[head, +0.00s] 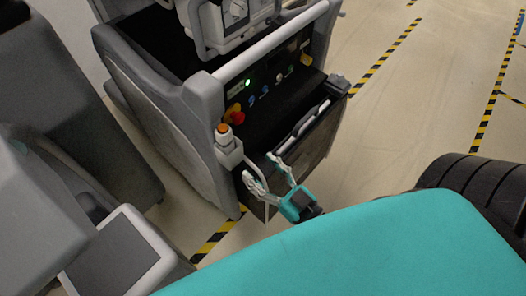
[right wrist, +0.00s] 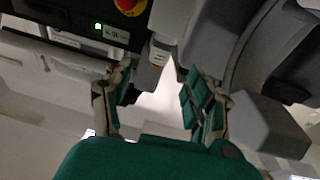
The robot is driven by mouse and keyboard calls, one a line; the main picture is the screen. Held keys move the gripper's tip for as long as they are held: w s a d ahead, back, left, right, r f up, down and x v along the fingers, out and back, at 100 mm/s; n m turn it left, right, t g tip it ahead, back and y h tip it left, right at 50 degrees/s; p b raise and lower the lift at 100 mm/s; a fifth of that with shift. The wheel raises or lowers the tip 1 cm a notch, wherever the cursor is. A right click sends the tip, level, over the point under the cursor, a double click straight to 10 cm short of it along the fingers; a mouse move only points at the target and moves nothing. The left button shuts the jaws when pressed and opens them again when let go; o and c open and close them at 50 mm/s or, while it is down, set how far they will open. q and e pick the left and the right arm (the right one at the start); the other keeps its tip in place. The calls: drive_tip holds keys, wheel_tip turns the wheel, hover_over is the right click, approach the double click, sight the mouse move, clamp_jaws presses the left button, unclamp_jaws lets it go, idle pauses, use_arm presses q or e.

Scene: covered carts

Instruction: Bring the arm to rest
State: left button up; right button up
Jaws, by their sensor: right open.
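My right gripper (head: 263,174) is in front of the grey cart (head: 150,108), near its front corner. Its fingers are spread and nothing shows between them. In the right wrist view the two fingers of my right gripper (right wrist: 160,105) stand apart, with the cart's panel and an orange-topped post beyond them. I cannot tell from these views whether a finger touches the cart. My left gripper does not show.
The cart has a white push bar (head: 270,42), a red knob (head: 237,117), an orange button (head: 224,129) and a green light. Yellow-black tape (head: 385,57) marks the floor. Open floor (head: 400,120) lies to the cart's right. Grey equipment stands at left.

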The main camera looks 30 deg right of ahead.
idle(0.3)
drive_tip(key=w+d+f+m+g+h, duration=0.2)
drive_tip(key=d+f+g+h, duration=0.25)
drive_tip(key=f+g, duration=0.25)
drive_tip(key=s+f+g, duration=0.3)
drive_tip(key=s+g, duration=0.5)
drive_tip(key=s, duration=0.2)
wheel_tip(320, 180, down, 25)
drive_tip(key=s+g, duration=0.1)
drive_tip(key=s+d+f+n+g, duration=0.1)
drive_tip(key=s+d+f, duration=0.1)
drive_tip(key=s+f, duration=1.4)
drive_tip(key=shift+s+d+f+g+h, duration=0.2)
drive_tip(key=shift+s+g+h, duration=0.1)
drive_tip(key=shift+s+h, duration=0.2)
